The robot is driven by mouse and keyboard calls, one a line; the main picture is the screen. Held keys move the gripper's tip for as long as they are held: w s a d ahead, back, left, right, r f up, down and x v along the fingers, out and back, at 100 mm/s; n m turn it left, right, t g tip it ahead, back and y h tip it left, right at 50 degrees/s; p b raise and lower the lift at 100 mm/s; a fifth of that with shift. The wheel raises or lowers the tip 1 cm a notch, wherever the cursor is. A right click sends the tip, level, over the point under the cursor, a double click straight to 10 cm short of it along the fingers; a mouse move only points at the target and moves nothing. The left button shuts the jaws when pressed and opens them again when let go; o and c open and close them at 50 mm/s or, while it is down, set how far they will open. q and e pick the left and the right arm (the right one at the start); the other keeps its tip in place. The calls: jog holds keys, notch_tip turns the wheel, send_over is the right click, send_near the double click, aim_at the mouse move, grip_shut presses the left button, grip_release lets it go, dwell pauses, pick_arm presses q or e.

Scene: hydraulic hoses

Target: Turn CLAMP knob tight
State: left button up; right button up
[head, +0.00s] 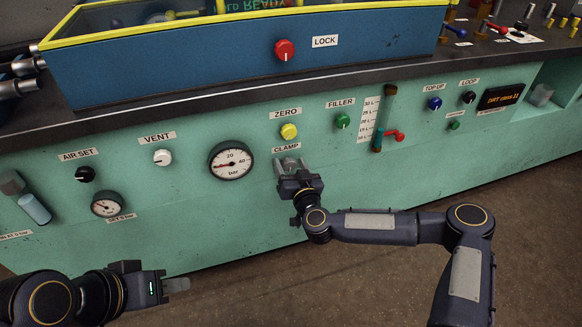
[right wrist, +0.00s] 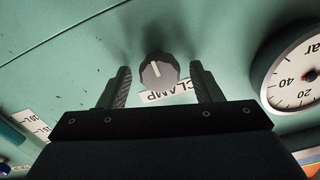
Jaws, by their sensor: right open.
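The CLAMP knob (right wrist: 159,70) is a dark round knob with a pale pointer line, on the green panel just beside its CLAMP label (right wrist: 168,93). In the right wrist view it sits between and a little beyond the two fingers of my right gripper (right wrist: 159,82), which is open with a gap on both sides. In the head view my right gripper (head: 290,164) is at the panel below the CLAMP label (head: 286,148) and hides the knob. My left gripper (head: 176,285) is low at the left, away from the panel controls; its finger gap cannot be made out.
A pressure gauge (head: 231,160) is left of the right gripper. The yellow ZERO knob (head: 289,131) is just above it, and the green FILLER knob (head: 342,121) is to the right. A red lever (head: 395,135) sticks out further right. The floor in front is clear.

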jog(key=c, duration=1)
jog(key=shift+m, duration=0.4)
jog(key=m+b, duration=0.2)
jog(key=m, duration=0.2)
jog(key=shift+d+f, duration=0.1)
jog(key=shift+f, duration=0.05)
jog(key=m+b, duration=0.2)
jog(key=m, duration=0.2)
jog(key=shift+f, duration=0.1)
jog(key=m+b, duration=0.2)
jog(key=m, duration=0.3)
jog(key=shift+d+f+b, duration=0.1)
jog(key=shift+b, duration=0.2)
jog(key=m+b, duration=0.2)
jog(key=m, duration=0.2)
